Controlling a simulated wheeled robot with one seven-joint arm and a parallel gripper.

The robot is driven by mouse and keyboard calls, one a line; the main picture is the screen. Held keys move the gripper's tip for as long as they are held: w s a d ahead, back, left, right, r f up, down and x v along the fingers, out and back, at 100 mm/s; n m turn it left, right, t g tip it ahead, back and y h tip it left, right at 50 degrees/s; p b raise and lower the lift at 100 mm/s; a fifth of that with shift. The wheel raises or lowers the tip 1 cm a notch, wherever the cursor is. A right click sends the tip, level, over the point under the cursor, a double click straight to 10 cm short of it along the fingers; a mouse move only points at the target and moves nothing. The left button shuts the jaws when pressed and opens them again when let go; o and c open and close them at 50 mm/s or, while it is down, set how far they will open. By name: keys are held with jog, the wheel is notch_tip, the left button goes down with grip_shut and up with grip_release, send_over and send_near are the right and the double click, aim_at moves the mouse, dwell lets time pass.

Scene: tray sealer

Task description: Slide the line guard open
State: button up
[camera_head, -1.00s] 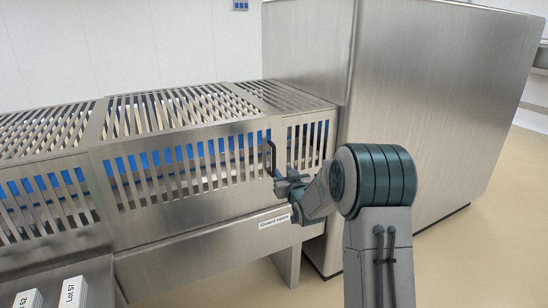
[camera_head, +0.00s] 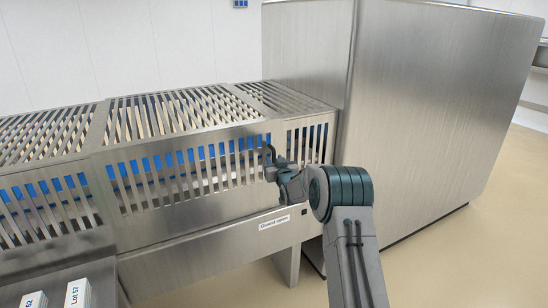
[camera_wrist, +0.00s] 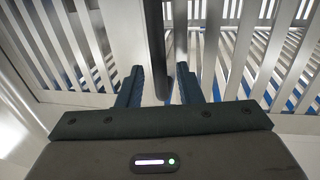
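The line guard (camera_head: 190,207) is a slatted metal cover over the line, its right end next to a short slatted section (camera_head: 306,143). A dark vertical handle (camera_head: 265,154) stands at the guard's right end. My gripper (camera_head: 268,169) is at the handle's lower part and hides some of it. In the wrist view the dark handle bar (camera_wrist: 155,45) runs down between the two fingers of my gripper (camera_wrist: 160,85). The fingers are apart, with visible gaps beside the bar, so the gripper looks open around it, not closed on it.
A large steel cabinet (camera_head: 430,110) stands to the right of the line. Another slatted cover (camera_head: 45,200) is at the left. A label (camera_head: 273,222) sits on the lower rail. Cards marked with lots (camera_head: 77,294) stand at the bottom left. The floor at the right is clear.

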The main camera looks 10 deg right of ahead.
jog(key=shift+w+a, duration=0.15)
jog(key=shift+w, duration=0.85)
grip_shut()
